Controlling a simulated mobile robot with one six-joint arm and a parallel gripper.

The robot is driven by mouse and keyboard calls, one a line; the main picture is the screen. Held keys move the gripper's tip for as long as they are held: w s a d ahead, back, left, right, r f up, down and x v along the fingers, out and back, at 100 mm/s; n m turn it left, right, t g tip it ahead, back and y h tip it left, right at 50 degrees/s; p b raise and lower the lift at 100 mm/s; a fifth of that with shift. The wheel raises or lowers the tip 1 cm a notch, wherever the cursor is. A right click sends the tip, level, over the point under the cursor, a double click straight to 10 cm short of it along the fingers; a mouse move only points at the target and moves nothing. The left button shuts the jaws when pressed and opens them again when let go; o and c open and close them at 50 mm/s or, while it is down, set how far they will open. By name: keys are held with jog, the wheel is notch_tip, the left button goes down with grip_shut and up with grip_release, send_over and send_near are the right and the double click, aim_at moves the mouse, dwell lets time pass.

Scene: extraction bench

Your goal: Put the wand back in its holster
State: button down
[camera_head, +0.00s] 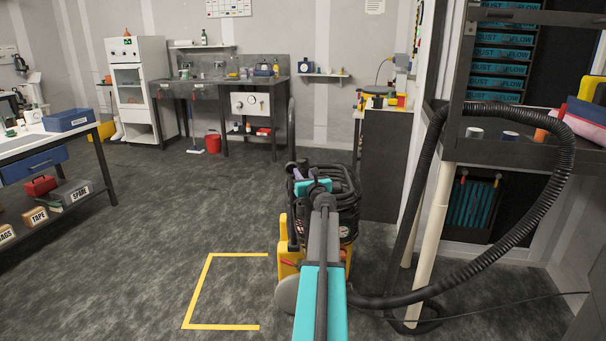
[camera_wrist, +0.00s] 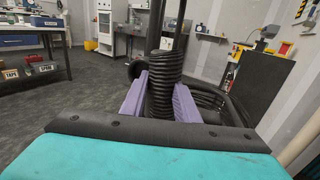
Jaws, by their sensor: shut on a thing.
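My gripper (camera_wrist: 160,103) has its purple jaws shut on a black ribbed piece, which I take to be part of the wand (camera_wrist: 163,72). Dark tubes rise above this piece, out of the top of the wrist view. In the head view my gripper (camera_head: 303,186) is at the far end of my arm, over the black and yellow extraction machine (camera_head: 284,255). My arm hides much of the machine and the held piece. I cannot pick out the holster in either view.
A thick black hose (camera_head: 535,205) loops on the right, past white pipes (camera_head: 430,235) and a dark shelf rack (camera_head: 510,150). A yellow floor outline (camera_head: 205,285) lies left of the machine. A workbench (camera_head: 85,178) stands far left. The floor between is clear.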

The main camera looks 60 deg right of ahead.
jog(key=shift+f+b, duration=0.9)
jog(key=shift+f, duration=0.35)
jog(key=shift+s+f+b, duration=0.1)
jog(key=shift+f+b, duration=1.9)
jog(key=shift+f, duration=0.6)
dwell(2.0)
jog(key=c, duration=1.3)
grip_release()
jog(key=shift+p+v, duration=0.7)
jog(key=shift+v, duration=6.15)
